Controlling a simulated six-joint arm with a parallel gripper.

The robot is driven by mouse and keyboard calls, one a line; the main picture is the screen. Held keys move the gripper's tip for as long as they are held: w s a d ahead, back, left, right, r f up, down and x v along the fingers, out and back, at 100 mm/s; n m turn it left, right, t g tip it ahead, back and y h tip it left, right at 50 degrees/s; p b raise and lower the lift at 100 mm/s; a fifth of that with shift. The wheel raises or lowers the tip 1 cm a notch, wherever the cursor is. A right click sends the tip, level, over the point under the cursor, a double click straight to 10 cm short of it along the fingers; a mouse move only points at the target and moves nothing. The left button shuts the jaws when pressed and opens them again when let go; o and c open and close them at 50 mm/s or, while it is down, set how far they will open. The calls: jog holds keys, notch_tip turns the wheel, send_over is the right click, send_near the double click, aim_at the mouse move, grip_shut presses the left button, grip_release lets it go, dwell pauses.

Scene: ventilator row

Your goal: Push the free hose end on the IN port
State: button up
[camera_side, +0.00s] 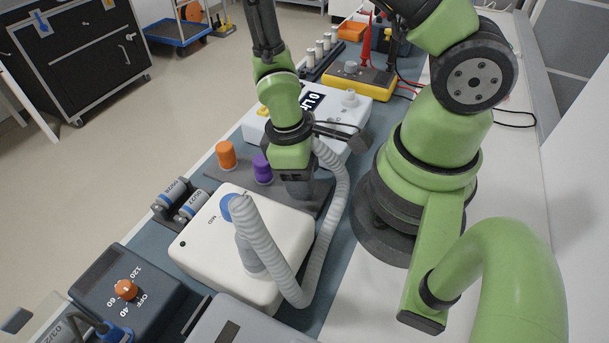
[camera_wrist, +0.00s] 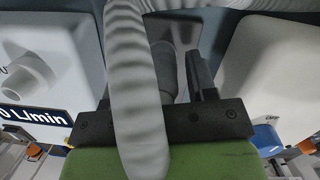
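The grey ribbed hose (camera_side: 333,211) runs from the white ventilator box (camera_side: 196,255), loops right and rises beside my gripper (camera_side: 299,190). My gripper points down over a dark grey tray, right of a purple cap. In the wrist view a grey cylinder (camera_wrist: 164,70), seemingly the hose's free end, lies between my fingers. The hose crosses close to the camera and hides the left finger, so I cannot tell whether they touch it. A bare white port (camera_side: 349,98) stands on the white box with the L/min display; it also shows in the wrist view (camera_wrist: 28,82). Its label is unreadable.
The purple cap (camera_side: 262,168) and an orange cap (camera_side: 226,155) stand left of my gripper. A yellow-edged tester (camera_side: 360,78) with red and black leads is behind the display box (camera_side: 257,128). A dark box with an orange knob (camera_side: 125,289) sits front left.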

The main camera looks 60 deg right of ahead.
grip_shut()
jog(key=shift+r, duration=0.15)
jog(key=shift+r, duration=2.4)
